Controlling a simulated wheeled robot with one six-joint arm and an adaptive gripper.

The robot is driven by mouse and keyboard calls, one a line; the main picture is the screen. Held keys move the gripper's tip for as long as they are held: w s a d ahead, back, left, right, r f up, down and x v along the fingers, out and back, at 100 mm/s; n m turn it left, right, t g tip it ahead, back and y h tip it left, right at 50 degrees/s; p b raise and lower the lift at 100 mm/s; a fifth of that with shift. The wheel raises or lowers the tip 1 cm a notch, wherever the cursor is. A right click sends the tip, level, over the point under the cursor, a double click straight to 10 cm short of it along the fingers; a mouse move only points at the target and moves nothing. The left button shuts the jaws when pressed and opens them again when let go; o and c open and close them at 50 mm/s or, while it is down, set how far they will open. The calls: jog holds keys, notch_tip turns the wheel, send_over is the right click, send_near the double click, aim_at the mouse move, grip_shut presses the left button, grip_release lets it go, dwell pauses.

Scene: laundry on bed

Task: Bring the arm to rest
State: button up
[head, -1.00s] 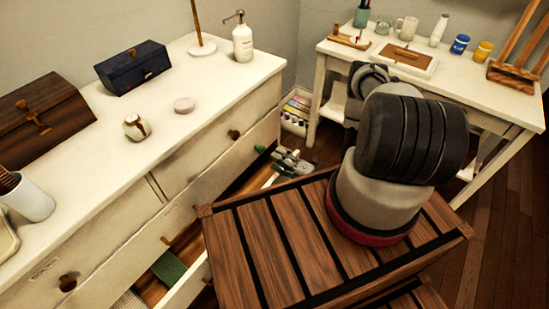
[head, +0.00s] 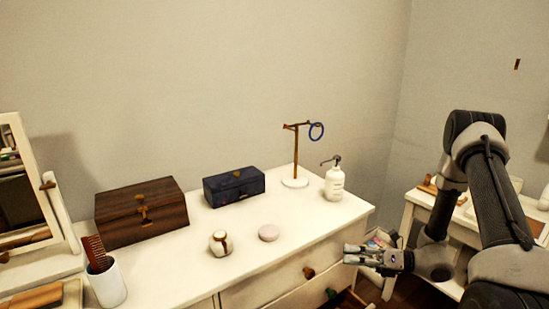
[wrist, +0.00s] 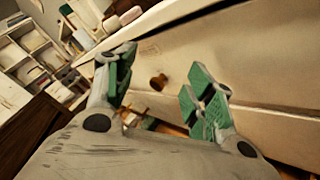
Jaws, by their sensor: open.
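My gripper (head: 352,256) is at the right of the head view, in front of the right end of the white dresser (head: 290,232). In the wrist view my gripper (wrist: 160,88) shows two fingers with green pads spread apart. Nothing is between them. A drawer front with a round wooden knob (wrist: 158,82) shows beyond the fingers. My arm rises at the right of the head view and bends down to the gripper. I cannot tell how far the fingers are from the dresser front.
A white desk (head: 460,225) stands behind my arm.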

jog(key=s+d+r+n+g+h, duration=0.1)
jog(key=s+r+n+g+h, duration=0.3)
jog(key=s+r+n, duration=0.35)
jog(key=s+d+r+n+g+h, duration=0.1)
jog(key=s+r+n+g+h, duration=0.25)
jog(key=r+n, duration=0.65)
jog(key=s+d+r+n+t+h, duration=0.7)
jog(key=s+d+r+n+h, duration=0.2)
jog(key=r, duration=0.5)
jog(key=s+d+n, duration=0.1)
jog(key=d+n, duration=0.1)
jog(key=n, duration=0.1)
jog(key=shift+s+n, duration=0.3)
jog(key=shift+n, duration=0.05)
jog(key=shift+d, duration=0.1)
